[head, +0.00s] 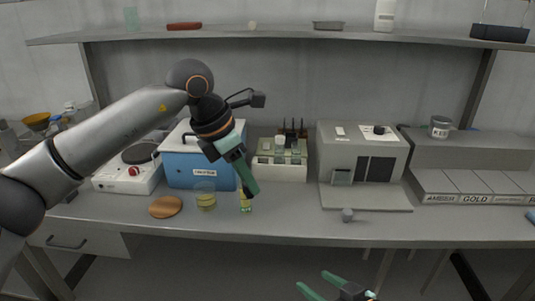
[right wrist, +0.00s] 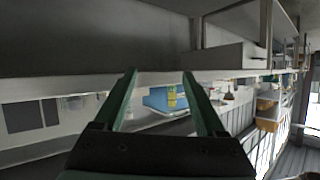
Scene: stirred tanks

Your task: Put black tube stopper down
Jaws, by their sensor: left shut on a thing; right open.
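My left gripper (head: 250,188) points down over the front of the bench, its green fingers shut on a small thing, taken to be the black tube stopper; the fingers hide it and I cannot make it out. Just below the fingertips a small yellow-green item (head: 246,208) stands at the bench front; I cannot tell whether it touches them. My right gripper (head: 312,280) is open and empty, low in front of the bench. Its two green fingers also show apart in the right wrist view (right wrist: 160,74).
A beaker with yellow liquid (head: 205,202) and a round wooden disc (head: 165,207) are left of the left gripper. Behind are a blue box (head: 190,168) and a vial rack (head: 279,173). A small grey piece (head: 347,215) lies right. Bench between is clear.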

